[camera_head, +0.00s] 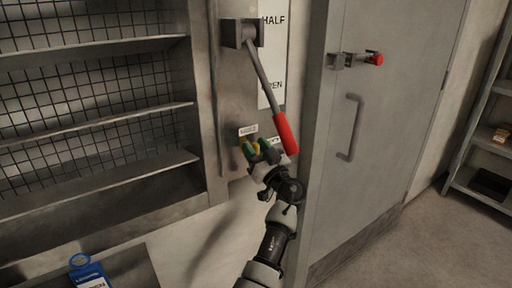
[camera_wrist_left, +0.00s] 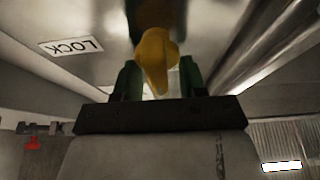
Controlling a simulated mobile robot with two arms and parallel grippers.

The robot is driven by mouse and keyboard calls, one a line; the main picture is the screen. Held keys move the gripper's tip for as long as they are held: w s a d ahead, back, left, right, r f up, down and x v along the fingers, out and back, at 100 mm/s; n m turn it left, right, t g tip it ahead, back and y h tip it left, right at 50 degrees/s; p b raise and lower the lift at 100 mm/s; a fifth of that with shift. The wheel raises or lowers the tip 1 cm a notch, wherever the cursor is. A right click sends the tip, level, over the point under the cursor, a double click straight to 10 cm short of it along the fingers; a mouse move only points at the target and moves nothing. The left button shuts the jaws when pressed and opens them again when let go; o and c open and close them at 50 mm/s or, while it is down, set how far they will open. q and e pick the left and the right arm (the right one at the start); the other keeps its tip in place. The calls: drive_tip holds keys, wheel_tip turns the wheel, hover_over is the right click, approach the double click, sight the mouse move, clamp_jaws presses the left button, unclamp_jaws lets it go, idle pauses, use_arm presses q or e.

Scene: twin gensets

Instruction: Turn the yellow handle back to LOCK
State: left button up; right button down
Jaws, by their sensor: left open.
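The yellow handle (camera_head: 246,150) is on the grey panel, low beside the red lever grip. My left gripper (camera_head: 262,149) is at it, open. In the left wrist view the yellow handle (camera_wrist_left: 155,55) reaches down between the two green fingers of my gripper (camera_wrist_left: 160,82), with a gap visible at each side. A white LOCK label (camera_wrist_left: 70,46) is on the panel to the left of the handle there. In the head view the gripper hides part of the handle and part of a small label. My right gripper is not in view.
A long lever with a red grip (camera_head: 285,134) hangs just above my gripper, beside a HALF/OPEN strip (camera_head: 273,55). A grey door (camera_head: 385,130) with a red-knobbed bolt (camera_head: 373,59) stands right. Shelves (camera_head: 100,180) are left. A blue object (camera_head: 86,270) is lower left.

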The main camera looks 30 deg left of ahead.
use_arm(q)
drive_tip(key=shift+c, duration=0.3)
clamp_jaws()
